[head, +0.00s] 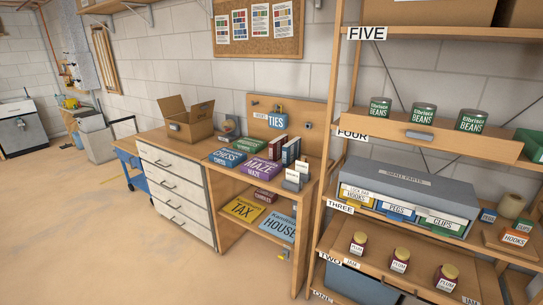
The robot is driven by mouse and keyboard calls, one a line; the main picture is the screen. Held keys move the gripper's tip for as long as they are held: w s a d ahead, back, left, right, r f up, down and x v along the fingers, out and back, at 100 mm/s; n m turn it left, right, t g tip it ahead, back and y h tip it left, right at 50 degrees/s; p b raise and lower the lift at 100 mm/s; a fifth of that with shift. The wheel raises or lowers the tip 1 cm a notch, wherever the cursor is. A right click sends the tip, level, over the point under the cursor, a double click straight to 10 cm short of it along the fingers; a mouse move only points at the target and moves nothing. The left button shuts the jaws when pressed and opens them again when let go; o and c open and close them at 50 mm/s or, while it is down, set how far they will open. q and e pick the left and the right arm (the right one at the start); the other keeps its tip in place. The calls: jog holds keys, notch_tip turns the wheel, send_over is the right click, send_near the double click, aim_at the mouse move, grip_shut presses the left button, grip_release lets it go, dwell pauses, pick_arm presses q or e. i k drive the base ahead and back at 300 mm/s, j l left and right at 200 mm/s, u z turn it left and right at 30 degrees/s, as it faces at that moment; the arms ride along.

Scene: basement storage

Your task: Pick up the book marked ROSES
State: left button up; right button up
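I cannot read the word ROSES on anything in the head view. A few upright books stand on the wooden bench at the middle: a dark red book (277,148) and a dark blue book (291,151) beside it. Their spine lettering is too small to read. A dark red item (266,197), perhaps a book, lies on the shelf under the bench top, with a yellow item marked TAX (243,209) and a blue-grey one marked HOUSE (278,226). Neither of my grippers is in view.
Game boxes, including a purple MAZE box (260,168) and a blue CHESS box (228,157), lie in front of the upright books. An open cardboard box (187,122) stands left. A tall wooden rack (418,137) blocks the right. The floor (80,225) at left is clear.

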aim_at(275, 147)
jog(key=i+j+z, duration=0.1)
jog(key=i+j, duration=0.2)
jog(key=i+j+z, duration=0.15)
jog(key=j, duration=0.35)
jog(key=i+j+z, duration=0.1)
jog(key=i+j, duration=0.25)
jog(key=i+j+z, duration=0.15)
jog(key=j, duration=0.4)
jog(key=i+j+z, duration=0.1)
jog(key=i+j, duration=0.2)
jog(key=j, duration=0.15)
jog(key=i+j+z, duration=0.15)
jog(key=j, duration=0.35)
jog(key=i+j+z, duration=0.1)
jog(key=j, duration=0.4)
jog(key=i+j+z, duration=0.15)
jog(key=j, duration=0.4)
jog(key=i, duration=0.1)
